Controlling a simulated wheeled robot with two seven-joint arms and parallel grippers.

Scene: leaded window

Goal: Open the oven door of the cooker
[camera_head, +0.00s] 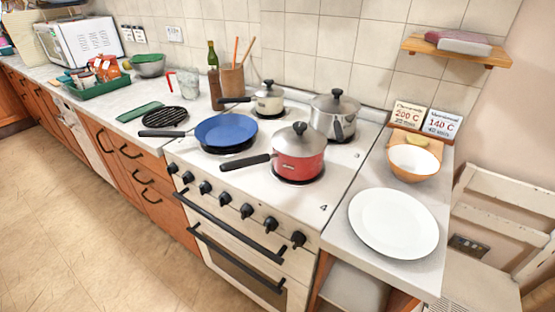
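The white cooker (318,212) stands in the middle of the view, with a row of black knobs (226,199) along its front. Below the knobs is a long black upper handle (228,227) on a front panel. Lower down is a second black handle (235,260) on the oven door (214,257), which has a dark window. The door looks shut, and its lower part is cut off by the bottom edge of the view. Neither of my grippers is in view.
A blue frying pan (226,131), a red saucepan (298,155) and two other pots are on the hob. Pan handles reach toward the front left. A white plate (393,222) lies on the right counter. The floor (80,215) before the cooker looks clear.

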